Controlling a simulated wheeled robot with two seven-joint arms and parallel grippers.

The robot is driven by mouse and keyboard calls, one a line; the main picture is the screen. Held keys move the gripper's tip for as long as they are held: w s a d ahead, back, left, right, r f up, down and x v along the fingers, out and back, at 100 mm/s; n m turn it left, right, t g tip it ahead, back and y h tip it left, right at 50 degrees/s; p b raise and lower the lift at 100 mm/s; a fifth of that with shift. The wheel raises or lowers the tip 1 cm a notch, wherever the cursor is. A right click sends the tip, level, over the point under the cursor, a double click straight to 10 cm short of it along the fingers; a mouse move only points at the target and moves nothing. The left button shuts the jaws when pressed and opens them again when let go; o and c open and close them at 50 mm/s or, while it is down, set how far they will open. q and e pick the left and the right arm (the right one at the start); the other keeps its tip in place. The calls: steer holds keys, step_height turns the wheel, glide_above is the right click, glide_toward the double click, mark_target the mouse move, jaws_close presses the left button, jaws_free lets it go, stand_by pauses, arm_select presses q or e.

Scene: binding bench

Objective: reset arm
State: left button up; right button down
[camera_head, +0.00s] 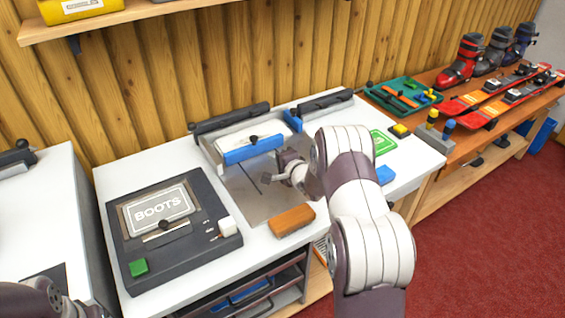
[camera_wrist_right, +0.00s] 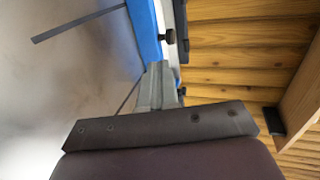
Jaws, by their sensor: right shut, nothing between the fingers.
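My right arm reaches in from the lower right over the white bench (camera_head: 130,165). Its gripper (camera_head: 268,180) is shut and empty, just above the grey metal plate (camera_head: 248,205) and in front of the blue bar (camera_head: 252,151) of the clamp fixture. In the right wrist view the shut gripper (camera_wrist_right: 155,85) points toward the plate and the blue bar (camera_wrist_right: 146,30), with a dark knob beside it. Of my left arm only a dark part shows at the lower left corner; its gripper is out of view.
A black panel marked BOOTS (camera_head: 160,210) stands left of the plate. An orange-brown block (camera_head: 291,220) lies at the bench's front edge. A blue block (camera_head: 385,175) and green card (camera_head: 384,142) lie right of my arm. A teal tool tray (camera_head: 395,108), skis and boots are farther right.

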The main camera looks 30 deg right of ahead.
arm_select(q)
steer(key=r+p, duration=0.4)
steer(key=shift+s+d+r, duration=0.15)
steer(key=shift+s+r, duration=0.05)
arm_select(e)
steer(key=s+a+r+n+g, duration=0.3)
steer(key=s+a+n+g, duration=0.1)
steer(key=s, duration=0.7)
steer(key=s+a+r+n+g, duration=0.2)
steer(key=s+a+n+g, duration=0.2)
steer(key=s+n, duration=0.3)
steer(key=s+a+r+n+g+h, duration=0.1)
steer(key=s+a+r+n+g, duration=0.2)
steer(key=s, duration=1.3)
steer(key=a+n+g, duration=0.2)
steer(key=a+n, duration=0.1)
steer(key=shift+s+r, duration=0.25)
steer(key=shift+r, duration=0.1)
